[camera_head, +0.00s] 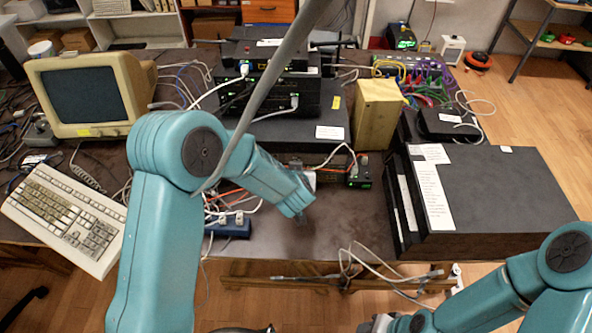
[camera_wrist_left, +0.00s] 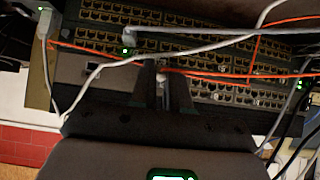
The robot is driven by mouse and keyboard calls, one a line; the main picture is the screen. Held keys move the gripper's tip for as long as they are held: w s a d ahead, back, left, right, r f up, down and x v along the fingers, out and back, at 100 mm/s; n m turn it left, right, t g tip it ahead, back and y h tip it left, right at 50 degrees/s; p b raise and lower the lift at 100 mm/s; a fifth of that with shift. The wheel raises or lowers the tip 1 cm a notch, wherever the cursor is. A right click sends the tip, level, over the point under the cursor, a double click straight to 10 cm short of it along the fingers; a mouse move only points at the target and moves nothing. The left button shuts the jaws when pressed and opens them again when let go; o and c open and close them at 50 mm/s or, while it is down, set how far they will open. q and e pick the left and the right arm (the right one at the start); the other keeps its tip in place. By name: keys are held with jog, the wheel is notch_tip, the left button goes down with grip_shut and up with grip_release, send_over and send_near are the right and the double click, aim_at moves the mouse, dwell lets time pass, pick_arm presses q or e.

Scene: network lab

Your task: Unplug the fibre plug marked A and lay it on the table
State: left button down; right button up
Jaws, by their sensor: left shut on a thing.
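In the left wrist view, my left gripper (camera_wrist_left: 165,90) is shut on a small pale fibre plug (camera_wrist_left: 163,75) in front of a rack of network ports (camera_wrist_left: 205,92). An orange cable runs right from around the plug. The fingers hide most of it, and no letter A is readable. I cannot tell whether it is still seated in its port. The table (camera_head: 350,212) is below.
Grey and white cables (camera_wrist_left: 90,75) cross the rack close to the fingers. In the head view, a blue power strip (camera_head: 232,226) stands left of the wrist and a black cabinet (camera_head: 500,195) at right. Bare table lies between them. An old monitor (camera_head: 85,92) and keyboard (camera_head: 62,215) are left.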

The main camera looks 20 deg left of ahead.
pick_arm(q)
jog(key=shift+s, duration=0.2)
jog(key=shift+s+d+b, duration=0.15)
jog(key=shift+s+d, duration=0.15)
jog(key=shift+s, duration=0.55)
jog(key=shift+s+d+b, duration=0.15)
jog(key=shift+s+d, duration=0.1)
jog(key=shift+s, duration=0.6)
